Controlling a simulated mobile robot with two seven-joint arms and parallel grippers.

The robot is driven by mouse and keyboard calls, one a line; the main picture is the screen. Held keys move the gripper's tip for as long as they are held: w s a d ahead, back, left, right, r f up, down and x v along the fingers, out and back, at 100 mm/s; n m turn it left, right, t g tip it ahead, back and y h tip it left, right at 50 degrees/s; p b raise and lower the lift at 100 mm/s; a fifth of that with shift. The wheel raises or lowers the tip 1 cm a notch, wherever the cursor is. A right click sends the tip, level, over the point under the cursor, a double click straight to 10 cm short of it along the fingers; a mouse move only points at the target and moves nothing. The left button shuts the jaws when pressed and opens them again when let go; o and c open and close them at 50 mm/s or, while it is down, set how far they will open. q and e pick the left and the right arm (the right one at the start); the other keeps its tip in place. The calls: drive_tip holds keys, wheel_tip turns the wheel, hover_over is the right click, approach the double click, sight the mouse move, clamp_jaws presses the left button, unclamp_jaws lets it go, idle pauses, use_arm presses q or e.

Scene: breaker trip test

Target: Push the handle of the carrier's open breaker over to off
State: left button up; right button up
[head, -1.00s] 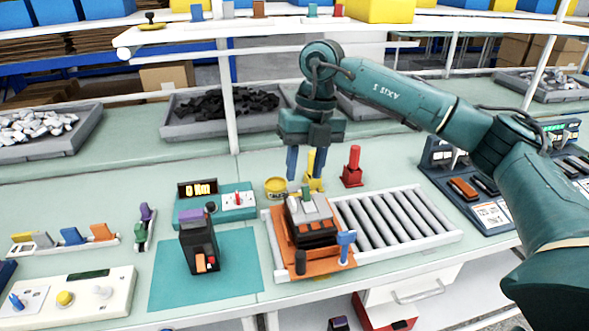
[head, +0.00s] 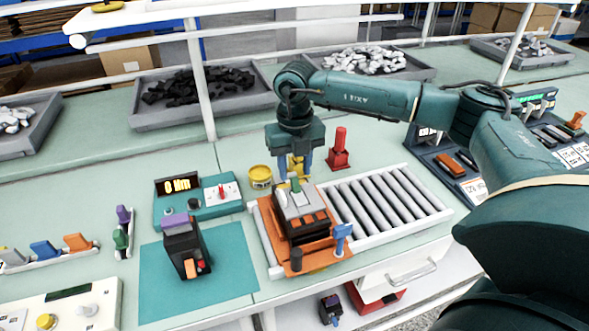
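The carrier (head: 322,262) is an orange plate on the roller conveyor. On it stands a dark breaker with a grey top (head: 299,203) and a green handle (head: 295,185) that sticks up. My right gripper (head: 294,176) points down right at the handle, its two blue fingers apart. Nothing shows gripped between them; whether a finger touches the handle cannot be told. A blue upright piece (head: 342,236) and a dark knob (head: 296,258) sit at the carrier's front edge. My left gripper is not in view.
Behind the carrier stand a yellow round tin (head: 260,177) and a red post (head: 340,150). Left is a black device (head: 185,250) on a teal mat (head: 155,275), with a torque display unit (head: 165,212) behind it. Bare rollers (head: 390,205) lie to the right.

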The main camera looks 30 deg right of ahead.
sight(296, 188)
drive_tip(key=shift+f, duration=1.1)
clamp_jaws()
